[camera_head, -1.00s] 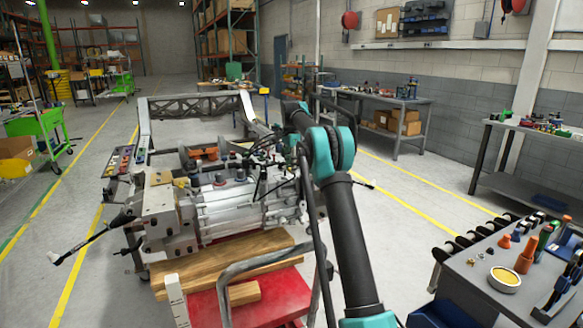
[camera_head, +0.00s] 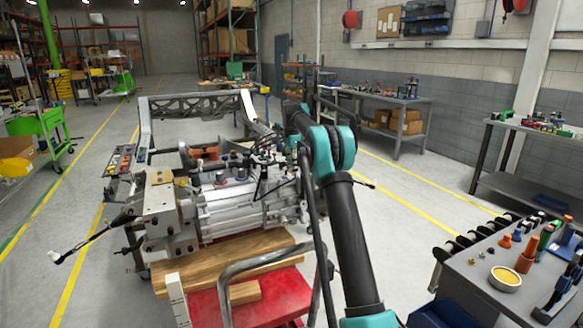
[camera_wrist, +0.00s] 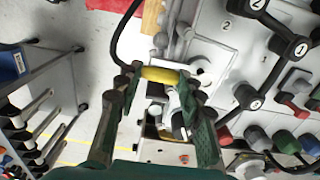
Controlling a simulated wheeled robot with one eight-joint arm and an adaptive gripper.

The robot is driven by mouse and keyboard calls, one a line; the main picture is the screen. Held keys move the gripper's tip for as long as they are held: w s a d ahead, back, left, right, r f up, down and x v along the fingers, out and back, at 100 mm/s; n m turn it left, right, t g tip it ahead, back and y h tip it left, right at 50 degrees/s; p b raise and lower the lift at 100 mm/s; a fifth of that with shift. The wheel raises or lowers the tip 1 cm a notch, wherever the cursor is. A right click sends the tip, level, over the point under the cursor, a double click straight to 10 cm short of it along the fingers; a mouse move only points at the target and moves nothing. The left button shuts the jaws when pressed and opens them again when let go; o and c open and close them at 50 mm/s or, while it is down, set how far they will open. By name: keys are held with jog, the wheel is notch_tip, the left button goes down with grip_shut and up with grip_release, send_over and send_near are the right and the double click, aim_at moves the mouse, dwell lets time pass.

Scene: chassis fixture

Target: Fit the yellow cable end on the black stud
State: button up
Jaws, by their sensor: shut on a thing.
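In the wrist view my gripper (camera_wrist: 159,84) is shut on the yellow cable end (camera_wrist: 162,74), which lies across between the fingertips. A black cable (camera_wrist: 124,36) curves up from its left side. A dark round part (camera_wrist: 180,126) shows below the cable end, between the fingers; I cannot tell if it is the black stud. Black round-headed parts marked with numbers (camera_wrist: 249,97) sit to the right, apart from the fingers. In the head view my arm hides the gripper and the cable end.
Red, green and grey knobs (camera_wrist: 284,138) crowd the right of the wrist view. In the head view the chassis fixture (camera_head: 235,205) stands over a wooden board (camera_head: 215,262) and red surface (camera_head: 270,300). A bench (camera_head: 475,275) with small parts is at right.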

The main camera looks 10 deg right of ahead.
jog(key=shift+f, duration=0.6)
jog(key=shift+f, duration=0.35)
jog(key=shift+f, duration=0.55)
jog(key=o, duration=1.1)
jog(key=shift+c, duration=0.2)
jog(key=shift+r, duration=3.55)
